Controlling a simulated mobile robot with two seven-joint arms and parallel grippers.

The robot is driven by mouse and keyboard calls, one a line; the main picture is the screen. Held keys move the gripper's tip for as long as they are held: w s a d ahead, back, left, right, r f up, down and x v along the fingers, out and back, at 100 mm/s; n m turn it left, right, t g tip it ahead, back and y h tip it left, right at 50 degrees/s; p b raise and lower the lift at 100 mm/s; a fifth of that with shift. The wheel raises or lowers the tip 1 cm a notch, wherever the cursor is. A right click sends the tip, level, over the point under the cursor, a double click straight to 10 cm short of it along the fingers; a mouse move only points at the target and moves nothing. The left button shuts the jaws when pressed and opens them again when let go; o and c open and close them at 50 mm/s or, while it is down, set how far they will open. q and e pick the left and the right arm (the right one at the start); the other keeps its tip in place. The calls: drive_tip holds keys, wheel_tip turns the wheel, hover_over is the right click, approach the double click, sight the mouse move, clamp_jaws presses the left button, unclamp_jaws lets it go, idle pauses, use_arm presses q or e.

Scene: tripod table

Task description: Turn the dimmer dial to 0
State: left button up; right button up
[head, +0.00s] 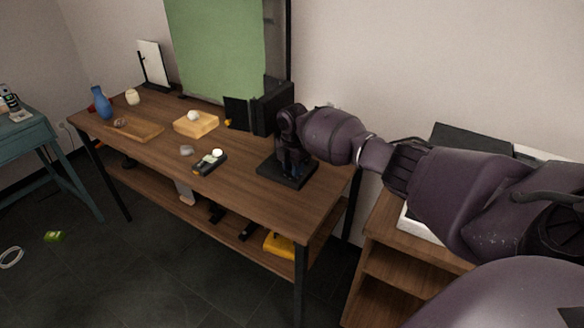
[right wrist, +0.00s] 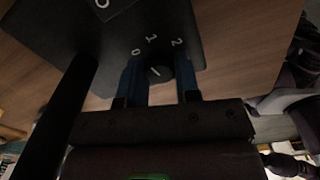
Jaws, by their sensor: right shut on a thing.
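The dimmer's black base (head: 270,169) lies on the right end of the wooden table, under my right gripper (head: 291,172). In the right wrist view, the dark base (right wrist: 35,30) carries white numerals 0, 1 and 2 in an arc beside the round black dial (right wrist: 159,72). The dial has a short slanted white mark; I cannot tell exactly which numeral it points at. The blue fingers of my right gripper (right wrist: 161,82) stand on either side of the dial, shut on it. My left gripper is not in view.
A black box (head: 271,108) stands behind the dimmer. A small dark device (head: 210,164), a wooden block (head: 196,124), a board (head: 137,131) and a blue vase (head: 102,102) are further left. A wooden shelf (head: 395,262) stands right of the table.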

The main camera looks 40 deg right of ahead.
drive_tip(key=n, duration=0.4)
drive_tip(key=shift+f+b, duration=0.1)
drive_tip(key=shift+b, duration=0.3)
drive_tip(key=shift+n, duration=1.2)
drive_tip(key=o, duration=0.9)
